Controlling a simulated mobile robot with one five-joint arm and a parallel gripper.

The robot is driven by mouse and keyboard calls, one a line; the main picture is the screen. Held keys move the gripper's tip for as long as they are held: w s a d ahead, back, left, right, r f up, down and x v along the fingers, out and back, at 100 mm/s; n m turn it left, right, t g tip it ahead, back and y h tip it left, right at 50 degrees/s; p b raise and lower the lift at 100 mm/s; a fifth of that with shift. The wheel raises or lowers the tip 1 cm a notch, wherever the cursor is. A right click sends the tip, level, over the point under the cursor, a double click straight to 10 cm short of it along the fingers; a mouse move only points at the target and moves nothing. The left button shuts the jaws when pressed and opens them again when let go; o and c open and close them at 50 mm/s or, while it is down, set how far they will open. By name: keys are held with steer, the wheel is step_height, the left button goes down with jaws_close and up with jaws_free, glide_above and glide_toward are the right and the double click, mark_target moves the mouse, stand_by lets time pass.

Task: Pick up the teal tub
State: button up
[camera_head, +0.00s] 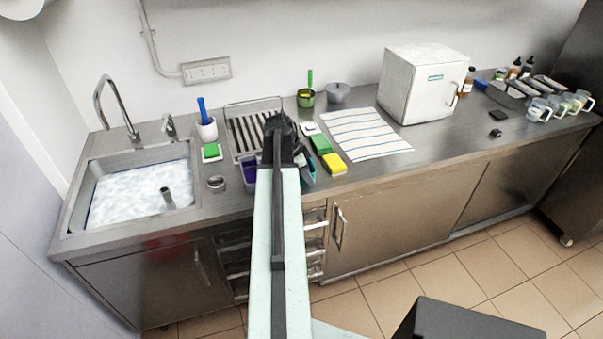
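A teal tub (309,172) shows in the head view as a small patch at the counter's front edge, just right of my arm. My arm hides most of it, so I cannot tell its full shape or whether anything is in it. My gripper (281,124) is the dark end of my arm, in front of the dish rack in the picture, farther up than the tub. Its fingers are too dark and small to tell open from shut.
A purple tub (249,172) sits left of my arm. A green sponge (321,145) and a yellow sponge (335,164) lie to the right. A dish rack (238,130), a foamy sink (92,205) and a white freezer box (410,90) stand around.

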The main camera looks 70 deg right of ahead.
jaws_close()
steer(key=shift+r, duration=0.1)
step_height(320, 180, up, 10)
steer(key=p, duration=1)
steer(key=shift+r, duration=0.1)
step_height(320, 180, down, 6)
steer(key=b, duration=0.5)
steer(key=shift+b, duration=0.3)
steer(key=shift+r, duration=0.25)
steer(key=shift+s, duration=0.15)
